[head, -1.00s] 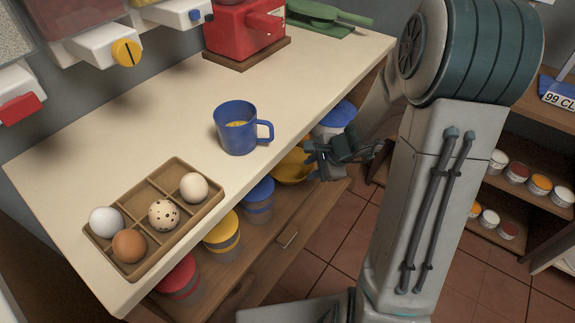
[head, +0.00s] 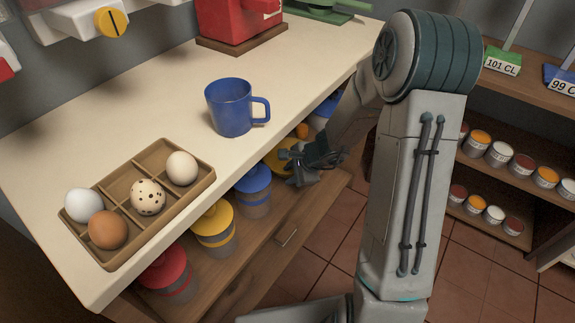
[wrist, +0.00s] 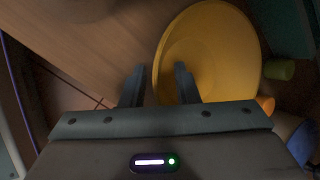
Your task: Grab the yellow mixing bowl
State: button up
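The yellow mixing bowl (head: 277,160) sits on the wooden shelf under the counter, partly hidden by my gripper and the counter edge in the head view. In the wrist view the bowl (wrist: 222,50) fills the upper right. My gripper (head: 294,163) is at the bowl's near right side. In the wrist view its two fingers (wrist: 160,82) are apart with nothing clamped. The right finger overlaps the bowl's inside, and the left finger is outside it. The bowl's left rim shows between them. I cannot tell whether either finger touches it.
Lidded jars with blue (head: 253,178), yellow (head: 213,219) and red (head: 164,268) tops share the shelf. On the counter above stand a blue mug (head: 229,110) and an egg tray (head: 187,204). A green object (wrist: 280,69) lies beside the bowl.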

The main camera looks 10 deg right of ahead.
jog(key=shift+r, duration=0.1)
grip_shut()
jog(key=shift+r, duration=0.1)
